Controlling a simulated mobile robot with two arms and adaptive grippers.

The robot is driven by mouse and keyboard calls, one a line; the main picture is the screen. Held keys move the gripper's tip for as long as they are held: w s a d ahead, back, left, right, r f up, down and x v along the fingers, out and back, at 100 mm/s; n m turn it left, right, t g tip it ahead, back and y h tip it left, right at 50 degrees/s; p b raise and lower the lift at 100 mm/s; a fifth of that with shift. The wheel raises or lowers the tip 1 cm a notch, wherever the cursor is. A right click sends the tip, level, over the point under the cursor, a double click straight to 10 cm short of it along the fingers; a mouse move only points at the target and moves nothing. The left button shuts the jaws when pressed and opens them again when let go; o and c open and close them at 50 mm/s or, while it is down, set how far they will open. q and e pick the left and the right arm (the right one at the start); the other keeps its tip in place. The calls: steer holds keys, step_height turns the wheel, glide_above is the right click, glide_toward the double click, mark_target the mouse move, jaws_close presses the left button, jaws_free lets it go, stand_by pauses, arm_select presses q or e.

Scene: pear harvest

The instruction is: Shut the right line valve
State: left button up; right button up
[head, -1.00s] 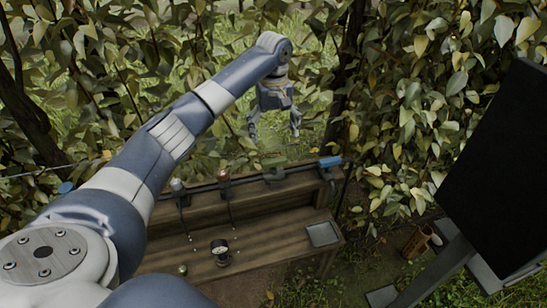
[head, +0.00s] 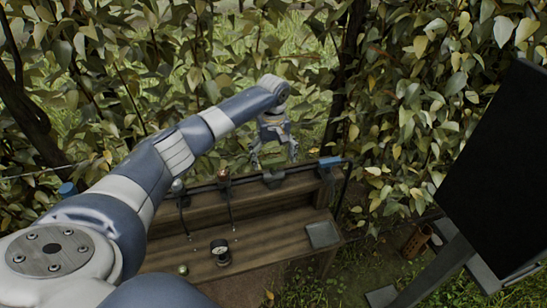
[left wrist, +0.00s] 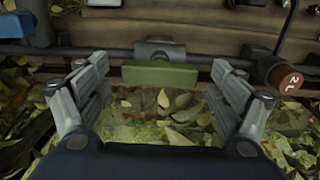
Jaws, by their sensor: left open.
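A dark pipe line (head: 250,177) runs along the back of the wooden bench. A blue handle (head: 331,161) sits at its right end and shows at the upper left of the left wrist view (left wrist: 20,24). A green bar-shaped handle (left wrist: 160,75) on a grey body lies between my finger pads in that view; its grey body (head: 273,180) shows just below my fingers in the head view. I cannot tell which handle is the right line valve. My left gripper (head: 274,160) is open and empty, its fingers on either side of the green handle, no clear contact. My right gripper is out of view.
A brown-capped fitting (head: 223,174) stands left of the gripper, close to one finger in the wrist view (left wrist: 287,77). A round gauge (head: 220,250) and a grey tray (head: 322,235) are on the bench. Foliage surrounds it; a dark panel (head: 500,165) stands at right.

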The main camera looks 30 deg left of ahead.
arm_select(q)
steer(key=shift+c, duration=0.3)
steer(key=c, duration=1)
